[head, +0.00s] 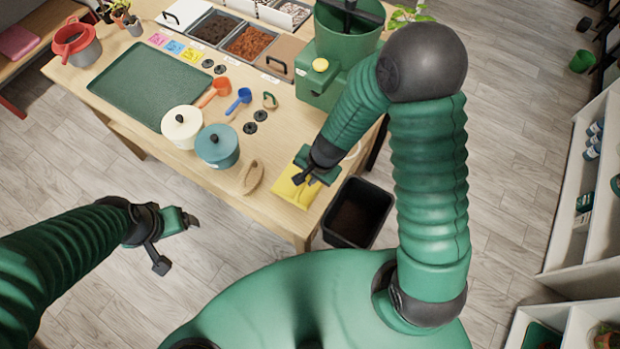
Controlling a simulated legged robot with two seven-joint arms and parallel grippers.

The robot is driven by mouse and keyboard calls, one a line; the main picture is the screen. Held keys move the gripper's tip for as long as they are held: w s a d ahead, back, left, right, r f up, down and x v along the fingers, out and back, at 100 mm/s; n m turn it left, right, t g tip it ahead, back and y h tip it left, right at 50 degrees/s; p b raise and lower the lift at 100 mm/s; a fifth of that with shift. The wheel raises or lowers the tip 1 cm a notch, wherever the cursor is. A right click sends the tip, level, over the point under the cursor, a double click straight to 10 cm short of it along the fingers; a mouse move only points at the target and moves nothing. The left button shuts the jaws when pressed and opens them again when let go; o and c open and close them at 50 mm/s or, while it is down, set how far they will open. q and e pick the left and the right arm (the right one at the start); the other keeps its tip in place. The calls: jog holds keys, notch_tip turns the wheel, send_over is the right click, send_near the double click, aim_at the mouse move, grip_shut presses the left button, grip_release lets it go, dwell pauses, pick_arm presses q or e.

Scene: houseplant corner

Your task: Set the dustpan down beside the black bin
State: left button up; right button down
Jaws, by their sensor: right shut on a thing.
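The yellow dustpan (291,193) shows at the front right corner of the wooden table (215,180), just left of the black bin (381,205). My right gripper (304,177) is shut on it from above and hides part of it. I cannot tell whether the dustpan rests on the table or hangs slightly above it. The black bin stands beside the table's right edge, with a dark inside. My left gripper (177,243) is open and empty, over the floor in front of the table.
A wooden brush (252,178), a teal pot (217,147) and a cream pot (182,127) are left of the dustpan. A green tray (150,82) lies further back. A large green machine (343,75) stands behind my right gripper. White shelves (575,215) are at the right.

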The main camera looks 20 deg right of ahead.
aim_at(315, 186)
jog(key=f, duration=0.1)
jog(key=f+b, duration=0.1)
jog(key=f, duration=0.1)
jog(key=shift+s+a, duration=0.15)
jog(key=shift+a, duration=0.05)
jog(key=shift+d+f, duration=0.15)
jog(key=shift+d, duration=0.1)
jog(key=c, duration=1.8)
grip_release()
jog(key=shift+d, duration=0.7)
jog(key=o, duration=0.4)
jog(key=shift+d+f, duration=0.1)
jog(key=shift+d, duration=0.1)
jog(key=shift+a, duration=0.75)
jog(key=shift+r, duration=0.45)
pick_arm(q)
jog(key=shift+d+f+p, duration=0.2)
jog(key=shift+p, duration=0.2)
pick_arm(e)
jog(key=s+d+r+n+h, duration=0.1)
jog(key=s+d+r+n, duration=0.1)
jog(key=r+n, duration=0.3)
jog(key=s+d+r+n, duration=0.3)
jog(key=s+r+n, duration=0.2)
jog(key=r, duration=0.5)
jog(key=shift+d+h, duration=0.2)
jog(key=shift+h, duration=0.2)
